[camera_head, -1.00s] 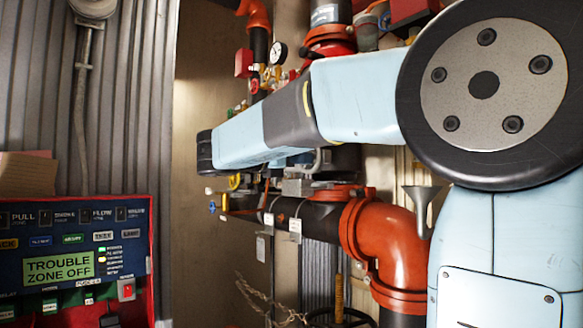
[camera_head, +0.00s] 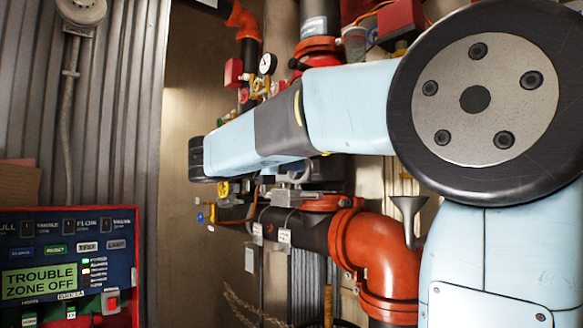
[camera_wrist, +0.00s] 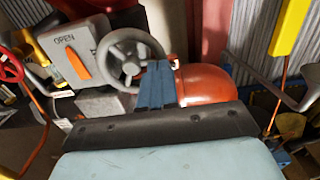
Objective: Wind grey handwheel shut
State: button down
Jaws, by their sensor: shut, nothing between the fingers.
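The grey handwheel (camera_wrist: 132,58) shows in the wrist view, just above my gripper, with spokes and a round hub. It stands in front of a grey box (camera_wrist: 67,45) marked OPEN with an orange pointer. My gripper (camera_wrist: 158,66), with blue fingers, is shut and empty. Its tips overlap the lower right rim of the wheel in the picture; I cannot tell whether they touch it. In the head view my arm covers this area, and I cannot make out the handwheel or my fingers there.
An orange pipe elbow (camera_head: 380,255) stands below my arm, beside a grey funnel (camera_head: 408,215). A red wheel (camera_wrist: 10,66) is at the wrist view's left edge. A yellow part (camera_wrist: 290,25) hangs at right. An alarm panel (camera_head: 62,250) reads TROUBLE ZONE OFF.

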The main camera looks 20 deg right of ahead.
jog(key=shift+w+d, duration=0.15)
jog(key=shift+d, duration=0.35)
dwell(0.5)
